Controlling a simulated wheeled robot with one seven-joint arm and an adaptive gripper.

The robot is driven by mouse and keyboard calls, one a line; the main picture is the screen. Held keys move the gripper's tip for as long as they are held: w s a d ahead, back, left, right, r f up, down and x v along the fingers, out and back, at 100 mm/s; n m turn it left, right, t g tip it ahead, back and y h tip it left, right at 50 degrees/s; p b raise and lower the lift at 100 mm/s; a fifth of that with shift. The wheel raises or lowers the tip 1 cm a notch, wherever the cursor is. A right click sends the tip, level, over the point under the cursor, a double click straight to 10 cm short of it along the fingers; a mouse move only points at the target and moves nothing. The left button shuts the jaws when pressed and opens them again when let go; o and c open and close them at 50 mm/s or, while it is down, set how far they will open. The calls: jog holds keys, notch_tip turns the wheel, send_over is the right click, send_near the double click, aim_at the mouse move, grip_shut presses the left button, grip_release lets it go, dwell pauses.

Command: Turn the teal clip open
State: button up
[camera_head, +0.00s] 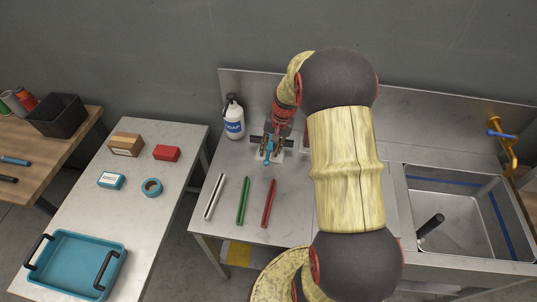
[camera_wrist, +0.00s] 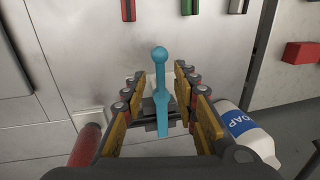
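The teal clip (camera_wrist: 160,92) is a narrow lever with a round ball end, on a dark mount over a pale plate in the wrist view. In the head view a small part of the clip (camera_head: 269,147) shows on the metal counter, mostly hidden by my gripper (camera_head: 272,150). In the wrist view my gripper (camera_wrist: 159,76) is open, with one finger on each side of the lever and a visible gap on both sides. The lever points away from my palm, its ball end beyond the fingertips.
A white soap bottle (camera_head: 234,118) stands close by; it also shows right of my fingers in the wrist view (camera_wrist: 245,132). White (camera_head: 214,197), green (camera_head: 243,201) and red (camera_head: 268,203) bars lie in front. A sink (camera_head: 465,220) is at right. A reddish cylinder (camera_wrist: 86,145) is left of my fingers.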

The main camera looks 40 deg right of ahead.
aim_at(268, 157)
jog(key=shift+w+a+f, duration=0.1)
jog(key=shift+w+f, duration=0.05)
jog(key=shift+f, duration=0.7)
jog(key=shift+w+a+f, duration=0.1)
jog(key=shift+w+f, duration=0.05)
jog(key=shift+f, duration=0.65)
jog(key=shift+c, duration=0.5)
grip_shut()
